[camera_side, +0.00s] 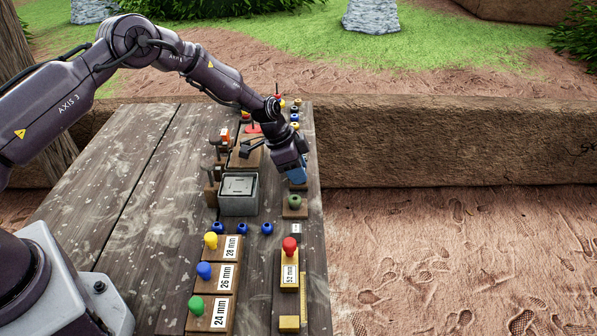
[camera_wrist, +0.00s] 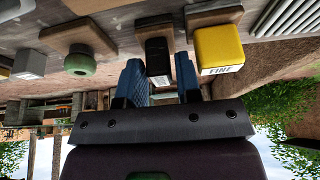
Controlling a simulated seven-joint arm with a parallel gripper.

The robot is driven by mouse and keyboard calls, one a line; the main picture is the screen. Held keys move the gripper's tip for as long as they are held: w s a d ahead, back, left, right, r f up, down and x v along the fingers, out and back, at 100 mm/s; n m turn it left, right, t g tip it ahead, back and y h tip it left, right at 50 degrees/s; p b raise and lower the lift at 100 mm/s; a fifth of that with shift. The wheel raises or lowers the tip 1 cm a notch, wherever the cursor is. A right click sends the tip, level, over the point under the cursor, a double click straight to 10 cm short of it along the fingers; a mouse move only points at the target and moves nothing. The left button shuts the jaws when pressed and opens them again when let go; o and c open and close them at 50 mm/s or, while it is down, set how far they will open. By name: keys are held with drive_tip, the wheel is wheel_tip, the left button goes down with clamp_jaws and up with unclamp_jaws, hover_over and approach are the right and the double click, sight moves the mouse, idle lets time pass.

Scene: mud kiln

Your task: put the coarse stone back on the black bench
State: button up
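My gripper (camera_side: 298,172) points down near the right edge of the table, beyond a green knob-like piece (camera_side: 294,201). In the wrist view its two blue fingers (camera_wrist: 160,72) lie on either side of a dark block (camera_wrist: 157,50) with a pale label. The label is too small to read, so I cannot tell whether this is the coarse stone or part of the black bench. The block stands at a wooden base (camera_wrist: 151,33). Contact between the fingers and the block is unclear. The side view hides the block behind my gripper.
A yellow block marked FINE (camera_wrist: 219,48) sits close beside the fingers on its own wooden base. The green piece also shows in the wrist view (camera_wrist: 80,62). A grey open box (camera_side: 238,207) stands to the left. Labelled wooden blocks (camera_side: 226,277) are nearer the front.

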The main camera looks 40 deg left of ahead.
drive_tip(key=v, duration=1.2)
drive_tip(key=s+d+r+n+t+y, duration=0.1)
drive_tip(key=s+d+r+n+y, duration=0.2)
drive_tip(key=s+r, duration=1.3)
drive_tip(key=s+r+n, duration=0.2)
drive_tip(key=s+n, duration=0.1)
drive_tip(key=s, duration=0.5)
drive_tip(key=s+r+n+t, duration=0.1)
drive_tip(key=s+r+n, duration=0.2)
drive_tip(key=s, duration=0.5)
drive_tip(key=shift+s, duration=0.4)
